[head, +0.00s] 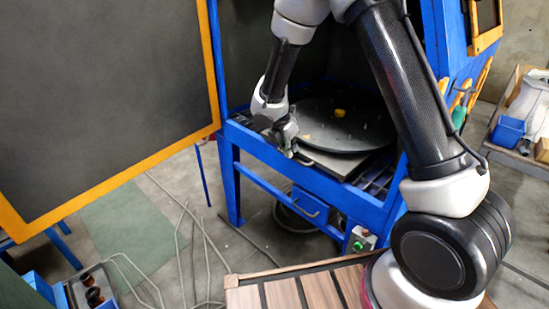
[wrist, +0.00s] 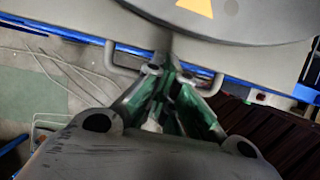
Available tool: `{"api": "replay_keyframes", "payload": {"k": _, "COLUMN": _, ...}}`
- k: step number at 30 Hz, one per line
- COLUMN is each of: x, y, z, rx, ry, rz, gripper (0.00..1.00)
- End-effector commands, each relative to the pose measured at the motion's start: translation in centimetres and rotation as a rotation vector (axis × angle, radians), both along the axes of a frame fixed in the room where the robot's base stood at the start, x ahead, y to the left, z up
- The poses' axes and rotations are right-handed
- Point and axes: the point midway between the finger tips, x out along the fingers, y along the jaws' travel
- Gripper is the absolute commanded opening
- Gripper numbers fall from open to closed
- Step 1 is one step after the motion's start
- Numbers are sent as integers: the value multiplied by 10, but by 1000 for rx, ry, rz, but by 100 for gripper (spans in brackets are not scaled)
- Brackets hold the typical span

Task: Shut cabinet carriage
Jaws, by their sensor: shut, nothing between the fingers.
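The blue blasting cabinet (head: 310,178) stands open, with its dark, yellow-edged door (head: 110,95) swung out to the left. Its carriage is a grey plate (head: 338,163) bearing a round dark turntable (head: 325,138), sitting mostly inside the cabinet near the front rail. The carriage's front (wrist: 60,17) and a bent bar handle (wrist: 112,62) show in the wrist view. My gripper (head: 290,152) is shut and empty at the carriage's front edge, over the handle's middle (wrist: 166,72). It hides part of the handle. I cannot tell whether they touch.
A small yellow piece (head: 340,113) lies on the turntable. A green-button control box (head: 360,239) hangs below the front rail. A slatted wooden top (head: 290,292) stands in front. Cables (head: 190,250) lie on the floor at left. A cart with a blue bin (head: 507,130) stands at right.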

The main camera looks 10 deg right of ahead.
Motion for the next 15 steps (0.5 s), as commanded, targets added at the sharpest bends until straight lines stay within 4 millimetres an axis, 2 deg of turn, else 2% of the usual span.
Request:
{"api": "replay_keyframes", "payload": {"k": 1, "x": 3, "y": -11, "z": -3, "rx": -3, "ry": 8, "rz": -7, "gripper": 0}}
{"api": "replay_keyframes", "payload": {"k": 6, "x": 16, "y": -31, "z": -4, "rx": -3, "ry": 8, "rz": -6, "gripper": 0}}
{"api": "replay_keyframes", "payload": {"k": 15, "x": 27, "y": -45, "z": -3, "rx": -1, "ry": 7, "rz": -2, "gripper": 0}}
